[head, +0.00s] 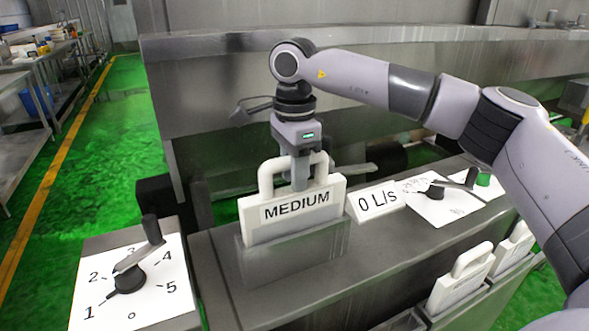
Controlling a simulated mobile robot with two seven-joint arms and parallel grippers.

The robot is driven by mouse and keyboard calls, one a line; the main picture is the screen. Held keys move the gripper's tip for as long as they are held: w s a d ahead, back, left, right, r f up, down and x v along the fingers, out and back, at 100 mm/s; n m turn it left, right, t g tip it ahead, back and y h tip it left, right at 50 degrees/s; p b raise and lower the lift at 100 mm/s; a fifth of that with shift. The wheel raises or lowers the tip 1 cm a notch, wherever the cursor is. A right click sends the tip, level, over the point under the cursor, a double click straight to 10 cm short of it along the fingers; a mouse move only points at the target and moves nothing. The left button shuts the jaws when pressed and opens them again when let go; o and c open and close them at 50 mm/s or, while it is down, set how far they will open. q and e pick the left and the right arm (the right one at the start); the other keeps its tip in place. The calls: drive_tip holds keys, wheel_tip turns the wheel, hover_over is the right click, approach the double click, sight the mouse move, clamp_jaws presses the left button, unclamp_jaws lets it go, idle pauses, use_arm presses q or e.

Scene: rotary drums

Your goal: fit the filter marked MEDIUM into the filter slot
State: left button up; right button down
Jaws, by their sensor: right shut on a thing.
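The filter marked MEDIUM (293,213) is a white plate with a loop handle on top. It stands upright at the metal filter slot (290,262) on the counter, its label facing me. Its lower edge is at the slot's housing; I cannot tell how deep it sits. My right gripper (300,182) comes down from above and is shut on the filter's handle. My left gripper is not in view.
A dial with a dark handle (130,270) and several numbers stands at left. A "0 L/s" sign (377,199) and a second dial panel (440,200) sit right of the slot. Other white filters (462,275) stand in a rack at lower right. Green floor lies at left.

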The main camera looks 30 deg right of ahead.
drive_tip(key=shift+f+b, duration=0.9)
drive_tip(key=shift+f, duration=0.65)
drive_tip(key=c, duration=0.8)
unclamp_jaws()
drive_tip(key=shift+o, duration=0.2)
drive_tip(key=shift+r, duration=0.1)
drive_tip(key=shift+r, duration=3.55)
